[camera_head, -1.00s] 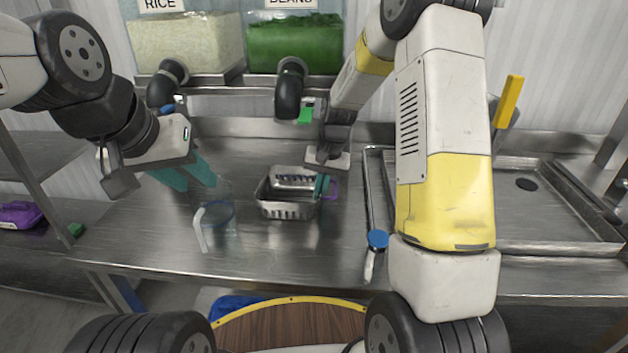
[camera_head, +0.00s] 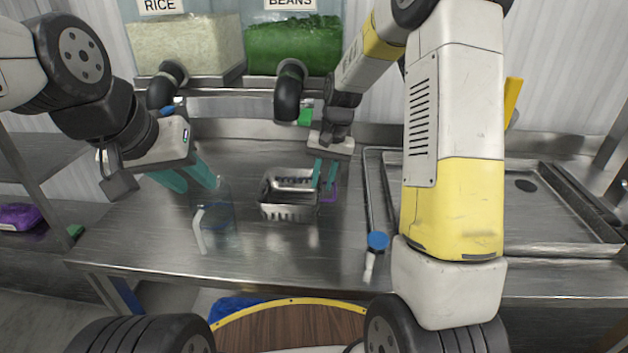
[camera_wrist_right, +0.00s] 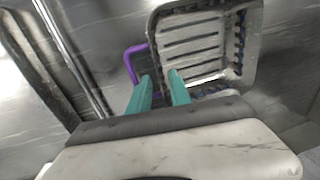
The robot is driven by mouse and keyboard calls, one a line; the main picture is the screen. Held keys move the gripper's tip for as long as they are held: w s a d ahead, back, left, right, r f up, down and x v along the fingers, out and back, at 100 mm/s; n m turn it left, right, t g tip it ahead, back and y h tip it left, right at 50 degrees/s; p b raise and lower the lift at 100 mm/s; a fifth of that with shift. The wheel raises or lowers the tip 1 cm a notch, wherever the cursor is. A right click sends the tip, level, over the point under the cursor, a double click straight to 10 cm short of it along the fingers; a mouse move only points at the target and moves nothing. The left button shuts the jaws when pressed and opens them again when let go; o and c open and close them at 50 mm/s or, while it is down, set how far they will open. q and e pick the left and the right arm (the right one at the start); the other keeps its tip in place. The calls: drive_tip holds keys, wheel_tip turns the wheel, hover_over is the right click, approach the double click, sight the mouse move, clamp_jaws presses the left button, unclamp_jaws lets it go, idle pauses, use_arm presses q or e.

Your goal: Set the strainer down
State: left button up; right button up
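The strainer, a slotted metal basket (camera_head: 287,212), rests on the steel table in the middle of the head view. It fills the upper part of the right wrist view (camera_wrist_right: 203,45). Its purple handle (camera_wrist_right: 133,62) is at its left side there and shows partly beside my right gripper in the head view. My right gripper (camera_head: 325,183) has two teal fingers apart, at the handle side of the strainer. The fingers (camera_wrist_right: 160,82) also show a gap in the wrist view. My left gripper (camera_head: 196,184) is open, its teal fingers spread beside the clear pitcher.
A clear pitcher (camera_head: 222,218) with a white handle stands left of the strainer. Rice (camera_head: 188,45) and beans (camera_head: 292,45) dispensers hang behind. A blue-topped object (camera_head: 377,241) lies at the front right. A metal sink tray (camera_head: 545,235) is at the right.

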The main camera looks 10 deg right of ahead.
wheel_tip(320, 180, up, 7)
drive_tip(key=d, duration=0.1)
drive_tip(key=shift+s, duration=0.15)
